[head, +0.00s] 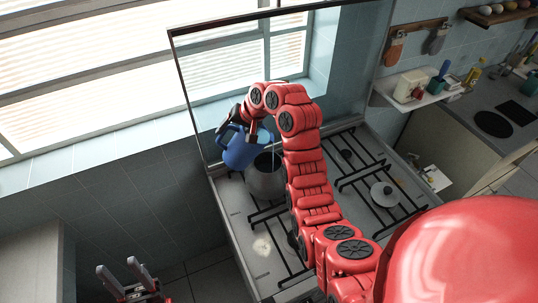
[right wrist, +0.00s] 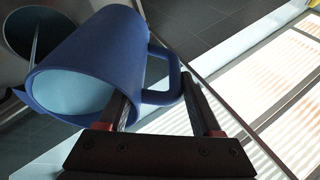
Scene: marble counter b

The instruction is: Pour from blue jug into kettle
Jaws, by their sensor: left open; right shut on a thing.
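The blue jug (head: 242,152) is tilted above and beside the grey kettle (head: 265,183) in the head view. My right gripper (head: 250,130) is shut on the jug's handle. In the right wrist view the jug (right wrist: 108,62) lies on its side, its mouth to the lower left and its handle between the fingers (right wrist: 158,100). A thin pale line, apparently a stream, runs down to the kettle's dark open top. A dark round opening (right wrist: 22,32), apparently the kettle's, is partly behind the jug there. My left gripper (head: 125,278) is open and empty at the lower left.
The kettle stands on a stove (head: 236,212) with black grates. A round lid (head: 384,193) with a knob lies on the stove to the right. A transparent panel stands behind the stove, before the window. A shelf (head: 410,88) with small items is at right.

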